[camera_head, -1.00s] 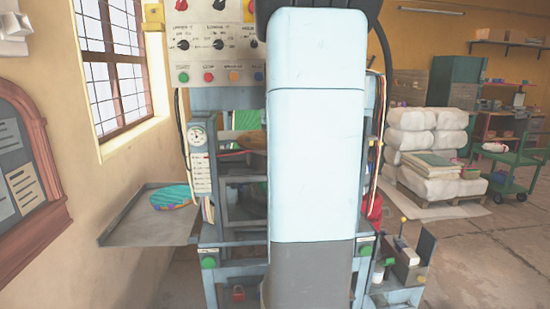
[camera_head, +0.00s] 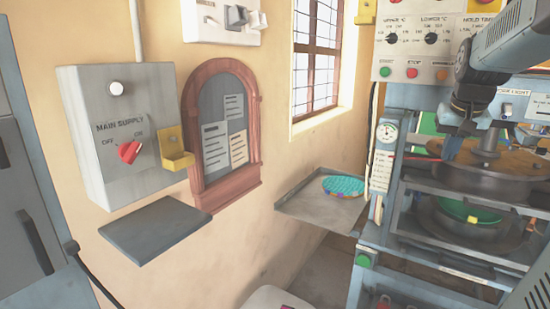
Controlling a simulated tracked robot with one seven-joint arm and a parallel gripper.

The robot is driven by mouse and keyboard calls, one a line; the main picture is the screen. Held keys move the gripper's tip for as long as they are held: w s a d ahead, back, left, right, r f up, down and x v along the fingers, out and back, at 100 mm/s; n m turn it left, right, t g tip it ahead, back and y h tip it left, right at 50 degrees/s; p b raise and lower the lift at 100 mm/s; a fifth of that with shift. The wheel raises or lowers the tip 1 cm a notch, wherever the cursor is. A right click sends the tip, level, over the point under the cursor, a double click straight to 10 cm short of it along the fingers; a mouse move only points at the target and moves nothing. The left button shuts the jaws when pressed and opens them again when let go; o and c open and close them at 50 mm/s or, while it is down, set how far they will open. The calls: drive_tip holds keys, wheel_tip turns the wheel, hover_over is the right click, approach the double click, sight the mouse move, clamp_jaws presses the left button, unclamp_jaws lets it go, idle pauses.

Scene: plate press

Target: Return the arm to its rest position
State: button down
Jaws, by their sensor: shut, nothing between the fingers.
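My arm comes in from the upper right as a grey-blue link with a black wrist. My gripper (camera_head: 455,138) hangs below the wrist, in front of the upper part of the press (camera_head: 402,188). It is shut and appears empty; its fingertips are small and partly lost against the press behind. The press has a round brown upper plate (camera_head: 486,160) and, below it, a green round piece (camera_head: 468,211) on the lower level. I cannot tell how far the gripper is from the upper plate.
A metal side tray (camera_head: 300,205) holds a patterned teal disc (camera_head: 343,186). Left on the wall are a main supply box (camera_head: 105,165) with a red knob (camera_head: 129,152), a small shelf (camera_head: 155,230) and a notice board (camera_head: 251,183). A control panel (camera_head: 430,62) tops the press.

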drive_tip(key=s+a+f+n, duration=0.2)
drive_tip(key=s+a+f, duration=0.1)
drive_tip(key=s+a, duration=0.4)
drive_tip(key=s+a+f+n+t+y, duration=0.1)
drive_tip(key=s+a+f+n, duration=0.1)
drive_tip(key=s+a, duration=0.6)
drive_tip(key=a+f, duration=0.1)
drive_tip(key=a, duration=0.2)
drive_tip(key=shift+a+n+t, duration=0.15)
drive_tip(key=shift+n+t, duration=0.15)
drive_tip(key=shift+s, duration=0.1)
drive_tip(key=shift+s, duration=0.1)
